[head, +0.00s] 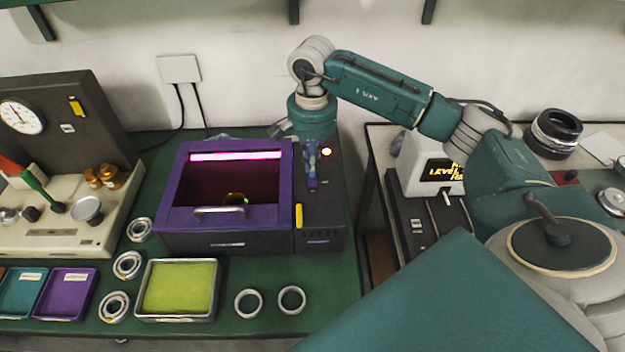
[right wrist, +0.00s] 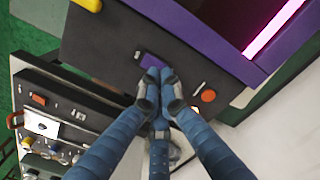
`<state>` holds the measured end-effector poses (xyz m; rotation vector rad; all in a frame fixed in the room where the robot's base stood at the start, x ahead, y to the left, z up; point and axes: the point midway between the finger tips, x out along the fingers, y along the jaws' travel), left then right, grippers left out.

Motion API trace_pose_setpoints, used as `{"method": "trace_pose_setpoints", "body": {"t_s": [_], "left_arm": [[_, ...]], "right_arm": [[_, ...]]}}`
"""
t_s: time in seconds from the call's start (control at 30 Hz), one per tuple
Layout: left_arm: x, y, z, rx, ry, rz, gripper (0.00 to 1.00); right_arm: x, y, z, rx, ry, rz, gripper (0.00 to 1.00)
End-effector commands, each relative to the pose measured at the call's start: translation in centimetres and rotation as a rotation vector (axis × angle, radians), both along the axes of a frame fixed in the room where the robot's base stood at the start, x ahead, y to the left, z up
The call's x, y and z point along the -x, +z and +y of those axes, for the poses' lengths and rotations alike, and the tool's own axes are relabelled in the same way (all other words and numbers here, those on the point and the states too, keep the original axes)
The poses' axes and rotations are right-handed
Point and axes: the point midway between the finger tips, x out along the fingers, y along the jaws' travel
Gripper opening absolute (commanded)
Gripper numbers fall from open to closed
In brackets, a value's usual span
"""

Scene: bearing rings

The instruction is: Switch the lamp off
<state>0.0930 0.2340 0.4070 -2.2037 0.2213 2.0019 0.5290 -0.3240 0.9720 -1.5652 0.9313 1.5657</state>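The lamp (head: 236,157) is a glowing pink-magenta tube along the back of a purple-framed dark box (head: 170,215); it also glows in the right wrist view (right wrist: 272,28). On the black panel (head: 326,205) right of the window are a small purple switch (right wrist: 152,61) and an orange round light (head: 326,152), seen also in the right wrist view (right wrist: 208,96). My right gripper (head: 312,182) points down over this panel. In the right wrist view its blue fingers (right wrist: 158,84) meet, empty, at the purple switch, partly covering it; I cannot tell whether they touch. My left gripper is out of view.
A metal tray with a yellow-green pad (head: 180,287) and several bearing rings (head: 291,300) lie in front of the box. A gauge stand (head: 60,130) is at left, with small teal and purple trays (head: 66,294) before it. Another bench with instruments stands right.

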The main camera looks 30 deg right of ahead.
Motion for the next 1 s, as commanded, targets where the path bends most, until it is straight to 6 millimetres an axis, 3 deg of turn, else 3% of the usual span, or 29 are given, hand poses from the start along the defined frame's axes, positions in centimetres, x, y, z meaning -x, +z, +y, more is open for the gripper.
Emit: {"method": "trace_pose_setpoints", "body": {"t_s": [1.0], "left_arm": [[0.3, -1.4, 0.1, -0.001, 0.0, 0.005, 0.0]], "right_arm": [[0.0, -1.6, 0.0, 0.0, -0.001, 0.0, 0.0]]}}
